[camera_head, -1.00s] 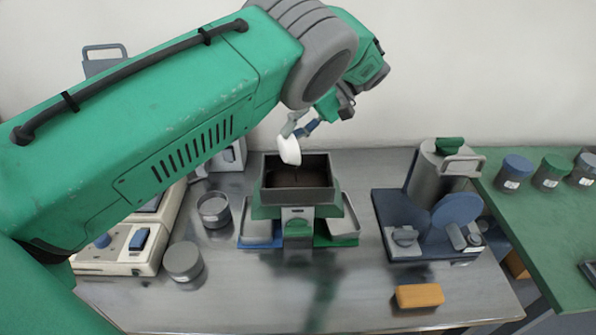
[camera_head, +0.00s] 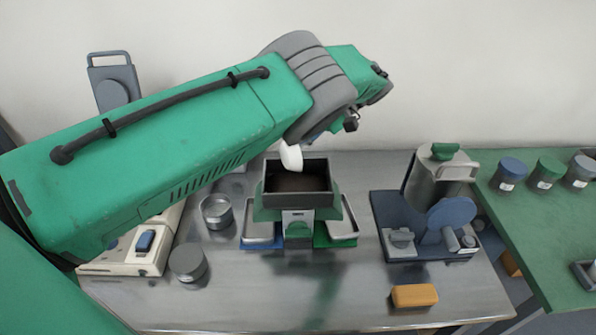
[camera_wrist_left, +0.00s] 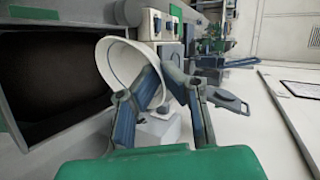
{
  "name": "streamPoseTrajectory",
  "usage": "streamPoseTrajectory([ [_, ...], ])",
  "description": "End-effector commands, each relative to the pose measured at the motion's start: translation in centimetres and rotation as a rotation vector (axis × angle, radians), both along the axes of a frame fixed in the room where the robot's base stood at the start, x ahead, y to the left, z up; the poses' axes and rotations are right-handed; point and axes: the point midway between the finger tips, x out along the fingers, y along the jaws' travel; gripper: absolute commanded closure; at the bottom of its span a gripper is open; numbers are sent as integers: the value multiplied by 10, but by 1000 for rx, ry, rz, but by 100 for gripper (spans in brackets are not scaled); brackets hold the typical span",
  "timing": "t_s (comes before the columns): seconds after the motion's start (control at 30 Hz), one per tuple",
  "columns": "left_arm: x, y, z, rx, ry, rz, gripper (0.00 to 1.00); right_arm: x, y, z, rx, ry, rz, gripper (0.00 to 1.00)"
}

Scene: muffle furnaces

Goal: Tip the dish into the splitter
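The white dish (camera_head: 291,157) is tilted steeply on edge above the back rim of the splitter (camera_head: 298,215). The splitter's square hopper holds dark brown material, and a shallow pan sits on each side below. In the left wrist view the dish (camera_wrist_left: 124,72) is turned toward the dark hopper opening (camera_wrist_left: 50,75). My left gripper (camera_wrist_left: 165,75) is shut on the dish's rim. In the head view the gripper is mostly hidden behind my wrist. The dish's inside looks empty in the wrist view. My right gripper is not in view.
Two round metal tins, an open one (camera_head: 216,211) and a closed one (camera_head: 188,263), stand left of the splitter. A grey-blue machine (camera_head: 430,215) and an orange block (camera_head: 414,295) are on the right. Lidded jars (camera_head: 546,173) stand on the green table. The front middle is clear.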

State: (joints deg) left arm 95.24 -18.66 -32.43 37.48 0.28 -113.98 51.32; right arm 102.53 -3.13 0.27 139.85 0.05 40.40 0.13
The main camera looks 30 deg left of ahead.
Motion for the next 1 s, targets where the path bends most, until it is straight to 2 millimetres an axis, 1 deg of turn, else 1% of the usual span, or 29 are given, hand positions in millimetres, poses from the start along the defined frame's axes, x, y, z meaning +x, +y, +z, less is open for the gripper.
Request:
streamPoseTrajectory([
  [0.43,0,0,0,0,-1,0,100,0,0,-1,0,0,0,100],
  [0.57,-1,2,2,-16,-22,1,100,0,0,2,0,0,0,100],
  [0.9,-18,12,3,-136,-192,3,100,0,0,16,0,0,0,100],
  [1.0,-22,16,1,-176,-244,4,100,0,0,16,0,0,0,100],
])
